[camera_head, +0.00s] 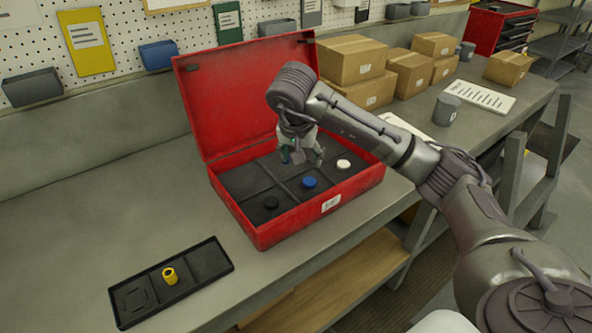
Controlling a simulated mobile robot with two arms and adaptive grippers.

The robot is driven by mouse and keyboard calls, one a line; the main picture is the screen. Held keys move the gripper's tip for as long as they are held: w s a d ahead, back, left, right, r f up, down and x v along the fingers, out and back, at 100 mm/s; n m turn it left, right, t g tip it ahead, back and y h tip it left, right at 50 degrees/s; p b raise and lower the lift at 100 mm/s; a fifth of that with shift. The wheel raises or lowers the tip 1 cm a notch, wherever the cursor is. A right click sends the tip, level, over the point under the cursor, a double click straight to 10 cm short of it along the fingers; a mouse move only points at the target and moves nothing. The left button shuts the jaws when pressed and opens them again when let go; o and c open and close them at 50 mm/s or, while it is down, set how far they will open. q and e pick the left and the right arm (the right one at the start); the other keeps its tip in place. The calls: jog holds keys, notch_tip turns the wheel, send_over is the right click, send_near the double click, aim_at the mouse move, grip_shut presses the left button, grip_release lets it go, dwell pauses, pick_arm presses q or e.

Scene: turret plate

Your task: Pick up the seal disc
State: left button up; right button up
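An open red case (262,236) holds a divided black tray with small round parts. I cannot tell by sight which one is the seal disc. My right gripper (303,157) points down over the back of the case, its fingers apart. A small teal patch (285,154) shows beside its left finger; I cannot tell what it is. My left gripper is out of view.
A black plate (206,263) with a yellow cylindrical part (169,275) lies on the bench at front left. The raised red lid (245,95) stands behind the case. Cardboard boxes (352,60) stand at the back right. The bench left of the case is clear.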

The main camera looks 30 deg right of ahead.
jog(key=p, duration=0.2)
send_near(309, 181)
jog(key=shift+s+f, duration=0.55)
jog(key=shift+f, duration=0.2)
jog(key=shift+w+d+f, duration=0.2)
jog(key=shift+w+f, duration=0.15)
jog(key=shift+f, duration=0.2)
jog(key=shift+p+x, duration=0.5)
jog(key=shift+x, duration=0.4)
jog(key=w+f, duration=0.1)
jog(key=d+f+p, duration=0.1)
jog(key=f, duration=0.1)
jog(key=shift+w+d, duration=0.1)
jog(key=shift+w, duration=0.3)
jog(key=shift+f, duration=0.2)
jog(key=c, duration=0.7)
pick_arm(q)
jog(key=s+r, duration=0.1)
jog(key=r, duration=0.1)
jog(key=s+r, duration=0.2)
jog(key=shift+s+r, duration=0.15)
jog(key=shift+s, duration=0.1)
pick_arm(e)
jog(key=shift+c, duration=1.2)
